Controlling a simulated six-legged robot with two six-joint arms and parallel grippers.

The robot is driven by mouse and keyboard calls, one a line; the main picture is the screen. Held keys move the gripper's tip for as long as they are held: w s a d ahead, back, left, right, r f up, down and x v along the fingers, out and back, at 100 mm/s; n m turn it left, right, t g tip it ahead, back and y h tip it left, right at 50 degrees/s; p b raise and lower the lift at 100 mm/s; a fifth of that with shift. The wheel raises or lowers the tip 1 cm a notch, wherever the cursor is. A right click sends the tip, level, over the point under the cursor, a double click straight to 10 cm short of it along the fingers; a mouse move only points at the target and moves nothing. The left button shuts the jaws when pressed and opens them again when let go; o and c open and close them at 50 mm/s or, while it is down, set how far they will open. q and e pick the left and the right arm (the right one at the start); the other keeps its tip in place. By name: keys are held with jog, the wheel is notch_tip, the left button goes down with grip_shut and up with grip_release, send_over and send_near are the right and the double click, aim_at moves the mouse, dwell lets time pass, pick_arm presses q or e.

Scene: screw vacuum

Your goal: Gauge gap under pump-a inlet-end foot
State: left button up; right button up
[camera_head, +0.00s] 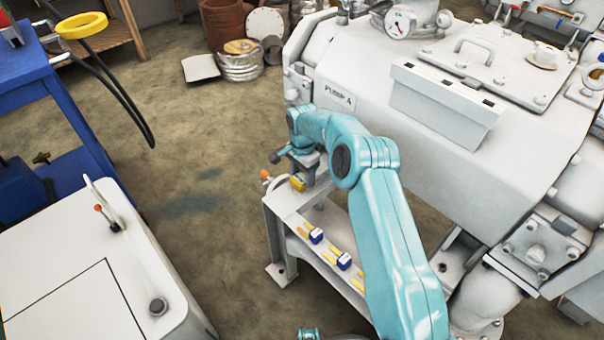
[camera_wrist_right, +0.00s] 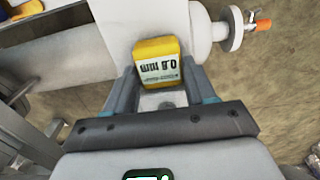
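My right gripper (camera_head: 302,168) points down by that end. In the right wrist view, its two fingers (camera_wrist_right: 162,88) stand close on both sides of a yellow block (camera_wrist_right: 158,62) with a white label printed upside down. The yellow block also shows in the head view (camera_head: 298,183). Two blue gauge handles (camera_head: 317,236) (camera_head: 343,261) with yellow strips lie on the white stand (camera_head: 283,240). My left gripper is not in view.
An orange-tipped valve handle (camera_head: 266,175) sits just left of my right gripper; it also shows in the wrist view (camera_wrist_right: 263,25). A white cabinet (camera_head: 90,265) and a blue bench (camera_head: 40,100) stand at left. Open floor (camera_head: 190,140) lies between them and the pump.

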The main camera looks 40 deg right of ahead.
aim_at(302, 177)
jog(key=o, duration=0.3)
notch_tip(302, 177, up, 16)
jog(key=p, duration=0.4)
jog(key=shift+r+p, duration=0.2)
jog(key=shift+p, duration=0.2)
